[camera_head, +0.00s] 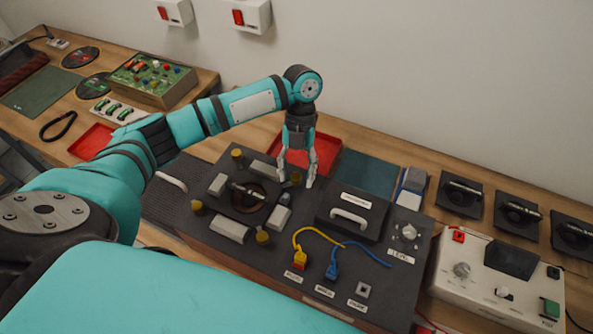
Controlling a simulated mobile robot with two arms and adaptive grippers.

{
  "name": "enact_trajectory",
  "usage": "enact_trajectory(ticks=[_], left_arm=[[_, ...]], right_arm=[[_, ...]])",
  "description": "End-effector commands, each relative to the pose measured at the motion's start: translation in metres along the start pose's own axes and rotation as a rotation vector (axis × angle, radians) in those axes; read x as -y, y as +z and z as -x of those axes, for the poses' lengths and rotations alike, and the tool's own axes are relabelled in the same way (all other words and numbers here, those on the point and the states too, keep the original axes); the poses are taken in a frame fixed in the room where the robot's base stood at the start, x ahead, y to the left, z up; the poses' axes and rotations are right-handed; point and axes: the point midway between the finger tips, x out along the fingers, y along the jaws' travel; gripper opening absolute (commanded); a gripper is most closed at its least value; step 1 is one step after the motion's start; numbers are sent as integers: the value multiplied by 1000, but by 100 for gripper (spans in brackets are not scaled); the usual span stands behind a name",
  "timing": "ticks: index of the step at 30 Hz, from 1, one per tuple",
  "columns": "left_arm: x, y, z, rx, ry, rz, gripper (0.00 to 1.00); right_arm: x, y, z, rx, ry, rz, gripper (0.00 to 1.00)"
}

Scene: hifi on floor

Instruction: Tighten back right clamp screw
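The dark hi-fi unit (330,273) has a square clamp area on its left side. Brass clamp screws stand at its back left (237,156), front left (197,207) and front right (262,237). The back right clamp screw (297,178) shows partly between the fingers of my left gripper (295,183). This gripper points down with its fingers apart, one on each side of the screw; contact cannot be told. Grey clamp bars (230,230) surround a round part with a dark cartridge-like piece (248,191). My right gripper is out of view.
A black lid with a handle (348,218), a knob (407,233), and yellow (300,257) and blue (332,270) plugs are on the unit. A red tray (333,153) lies behind. A white tester (475,275) stands at right. A green circuit board box (153,80) is at back left.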

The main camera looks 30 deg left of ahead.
Motion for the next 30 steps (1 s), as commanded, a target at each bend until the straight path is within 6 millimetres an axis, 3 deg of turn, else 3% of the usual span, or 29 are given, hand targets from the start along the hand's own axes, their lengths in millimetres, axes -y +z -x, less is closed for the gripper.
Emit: enact_trajectory(ticks=[8,21,30], left_arm=[[0,0,7,0,-1,1,48],[1,1,93,2,-2,0,48],[0,0,119,0,1,1,48]], right_arm=[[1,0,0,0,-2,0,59],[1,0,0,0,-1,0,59],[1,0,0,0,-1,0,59]])
